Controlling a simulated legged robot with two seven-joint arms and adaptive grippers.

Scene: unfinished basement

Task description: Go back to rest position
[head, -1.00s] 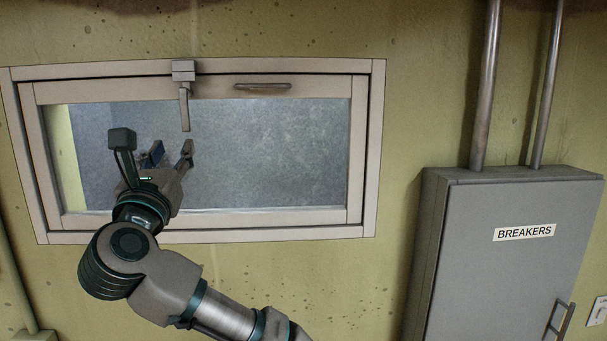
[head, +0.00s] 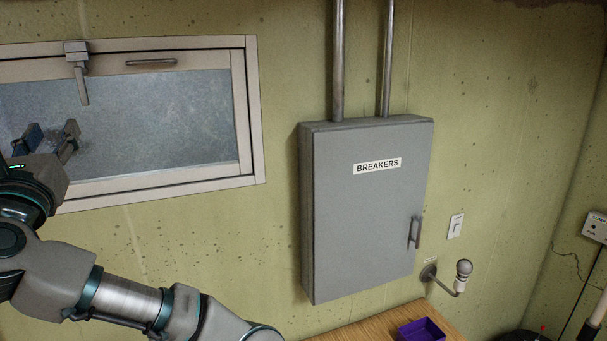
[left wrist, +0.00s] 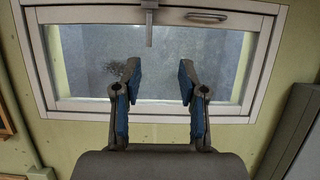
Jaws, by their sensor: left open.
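My left gripper (head: 50,145) is at the left edge of the head view, raised in front of the lower part of the window. In the left wrist view the left gripper (left wrist: 158,85) shows its two blue-padded fingers spread apart with nothing between them. The window (head: 160,115) has a pale frame and frosted glass, and it looks closed. Its latch (head: 78,75) hangs down at the top, and it also shows in the left wrist view (left wrist: 149,25) above and beyond the fingers. My right gripper is not in view.
A grey breaker box (head: 365,220) with pipes above is on the wall. To its right are a light switch (head: 455,226) and a knobbed lever (head: 455,277). A purple tray (head: 421,330) sits on a wooden table (head: 375,322) at the bottom.

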